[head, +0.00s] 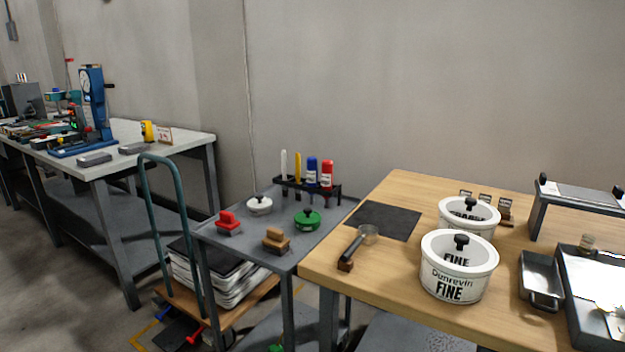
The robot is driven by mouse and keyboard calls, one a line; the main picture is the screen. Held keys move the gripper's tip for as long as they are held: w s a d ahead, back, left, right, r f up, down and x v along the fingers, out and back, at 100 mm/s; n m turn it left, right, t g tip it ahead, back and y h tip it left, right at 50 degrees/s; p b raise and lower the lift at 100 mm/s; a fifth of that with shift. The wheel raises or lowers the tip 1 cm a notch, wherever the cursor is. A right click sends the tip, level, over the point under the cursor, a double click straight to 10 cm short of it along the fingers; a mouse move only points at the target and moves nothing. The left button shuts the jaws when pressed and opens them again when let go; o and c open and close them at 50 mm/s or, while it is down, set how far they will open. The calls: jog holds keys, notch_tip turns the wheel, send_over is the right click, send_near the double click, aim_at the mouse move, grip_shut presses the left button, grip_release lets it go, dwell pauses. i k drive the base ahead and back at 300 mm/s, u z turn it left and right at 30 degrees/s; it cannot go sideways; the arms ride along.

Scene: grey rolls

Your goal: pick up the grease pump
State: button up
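I cannot tell for certain which thing is the grease pump. A black rack (330,190) on the grey cart holds several upright tube-like things: a white one (284,164), a yellow one (298,168), a blue one (312,171) and a red one (327,174). A dark-handled tool with a clear round end (357,245) lies propped on a small wooden block on the wooden table. My gripper is not in view.
The grey cart (222,243) also carries a red-handled block (228,223), a white pot (259,205), a green pot (307,220) and a wooden-handled block (276,241). Two white lidded pots (457,279) stand on the wooden table (385,283). A workbench (180,148) stands at left.

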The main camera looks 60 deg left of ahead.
aim_at(311, 161)
jog(key=u, duration=2.2)
